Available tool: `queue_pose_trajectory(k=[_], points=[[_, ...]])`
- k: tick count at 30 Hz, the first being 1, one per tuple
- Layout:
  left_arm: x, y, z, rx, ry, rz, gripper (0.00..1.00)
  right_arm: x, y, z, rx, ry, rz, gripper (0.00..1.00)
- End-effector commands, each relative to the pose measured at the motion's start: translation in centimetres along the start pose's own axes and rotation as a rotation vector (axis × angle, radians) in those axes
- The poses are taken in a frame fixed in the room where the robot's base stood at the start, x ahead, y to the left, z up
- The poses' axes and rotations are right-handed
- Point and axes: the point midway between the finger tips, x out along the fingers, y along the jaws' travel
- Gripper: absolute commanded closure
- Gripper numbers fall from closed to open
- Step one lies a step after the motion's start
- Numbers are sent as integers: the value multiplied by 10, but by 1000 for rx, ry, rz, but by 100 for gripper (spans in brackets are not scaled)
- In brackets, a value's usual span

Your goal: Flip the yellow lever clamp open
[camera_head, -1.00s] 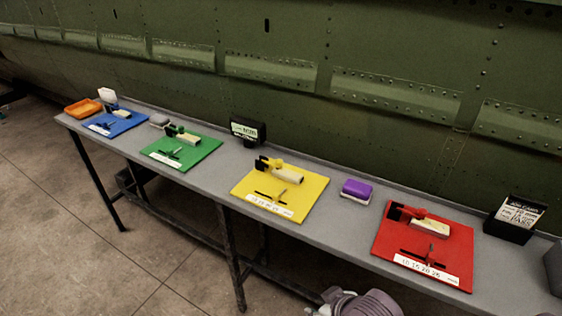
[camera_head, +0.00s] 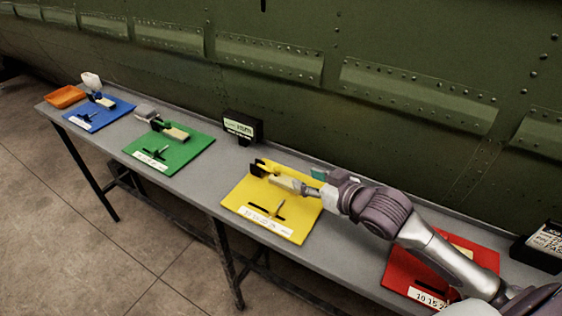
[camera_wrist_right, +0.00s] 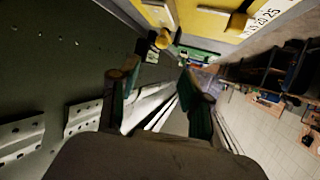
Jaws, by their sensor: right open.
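The yellow board (camera_head: 243,201) lies on the grey bench with the clamp's black bracket (camera_head: 262,167) near its back edge. A pale block (camera_head: 288,184) sits beside the bracket. The yellow lever (camera_head: 275,166) shows only as a small part by the bracket, and its exact angle is hard to tell. My right gripper (camera_head: 312,186) is over the board's right side, close to the block's right end. In the right wrist view my right gripper (camera_wrist_right: 160,75) is open and empty, with a yellow rounded tip (camera_wrist_right: 163,39) beyond its fingers. My left gripper is out of view.
Green (camera_head: 195,148), blue (camera_head: 112,107) and red (camera_head: 398,268) boards lie on the same bench. My right arm covers much of the red one. A black labelled box (camera_head: 242,128) stands behind the yellow board. The riveted green fuselage wall (camera_head: 290,50) rises behind the bench.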

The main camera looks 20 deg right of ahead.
Motion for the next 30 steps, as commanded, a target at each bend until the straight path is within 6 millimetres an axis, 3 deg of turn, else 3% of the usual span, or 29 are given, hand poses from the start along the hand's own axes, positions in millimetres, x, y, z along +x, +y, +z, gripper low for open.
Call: queue_pose_trajectory(k=[3, 8, 11, 19, 30], points=[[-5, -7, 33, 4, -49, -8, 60, 22, 0, -2, 3, 2, 1, 53], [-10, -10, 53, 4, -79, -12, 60, 58, 0, -2, 3, 1, 1, 53], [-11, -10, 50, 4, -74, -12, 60, 79, 0, -2, 1, 0, 2, 53], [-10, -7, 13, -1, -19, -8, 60, 116, 0, 0, 0, -1, 1, 53], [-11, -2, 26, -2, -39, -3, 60, 124, -1, 1, -2, -2, 0, 53]])
